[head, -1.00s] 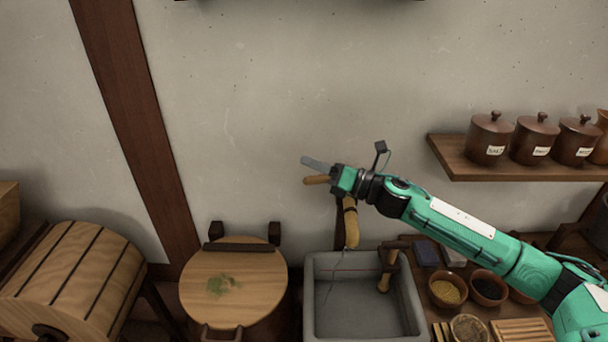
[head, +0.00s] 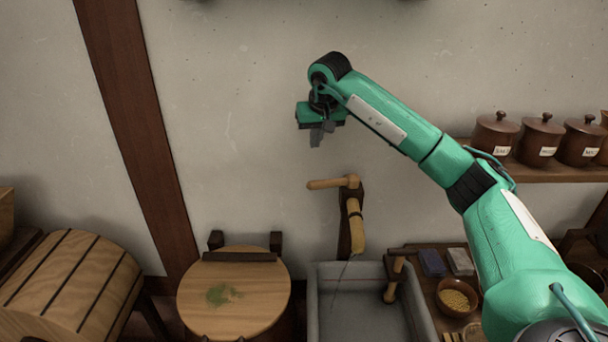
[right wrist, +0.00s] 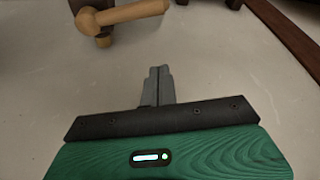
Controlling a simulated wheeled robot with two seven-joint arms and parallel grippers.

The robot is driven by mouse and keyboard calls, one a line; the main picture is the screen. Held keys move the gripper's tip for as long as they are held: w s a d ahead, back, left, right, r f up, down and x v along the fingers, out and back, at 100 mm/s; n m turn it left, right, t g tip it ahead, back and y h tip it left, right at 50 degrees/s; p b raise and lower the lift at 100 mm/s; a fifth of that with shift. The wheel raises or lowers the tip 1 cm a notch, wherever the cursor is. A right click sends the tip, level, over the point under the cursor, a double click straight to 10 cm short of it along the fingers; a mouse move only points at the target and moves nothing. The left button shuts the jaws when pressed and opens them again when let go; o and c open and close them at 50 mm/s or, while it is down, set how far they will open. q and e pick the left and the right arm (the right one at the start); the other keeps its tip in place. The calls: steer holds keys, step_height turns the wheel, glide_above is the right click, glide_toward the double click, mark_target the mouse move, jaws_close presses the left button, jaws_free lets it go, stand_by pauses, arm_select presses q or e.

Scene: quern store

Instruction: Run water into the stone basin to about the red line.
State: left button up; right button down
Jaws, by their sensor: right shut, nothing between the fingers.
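The grey stone basin (head: 430,318) stands below the wall, its front cut off by the picture's edge. A wooden tap on a dark wall bracket hangs above its back left; its lever (head: 327,184) points left and its pale spout (head: 355,228) points down. A thin line runs from the spout into the basin; I cannot tell if it is water. I cannot make out the red line or the water level. My right gripper (head: 322,134) is shut and empty above the lever, apart from it. The lever (right wrist: 135,14) also shows in the right wrist view. My left gripper is out of view.
A wooden piece with a handle (head: 392,291) sits at the basin's right wall. A round wooden lid (head: 250,300) is to the left. A shelf with lidded jars (head: 540,138) and a bowl of grain (head: 457,297) are to the right. The wall above the tap is clear.

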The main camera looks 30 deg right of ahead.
step_height(320, 180, down, 10)
steer(key=p, duration=0.4)
steer(key=shift+s+d+p, duration=0.2)
steer(key=shift+p, duration=0.15)
steer(key=shift+s+r, duration=0.1)
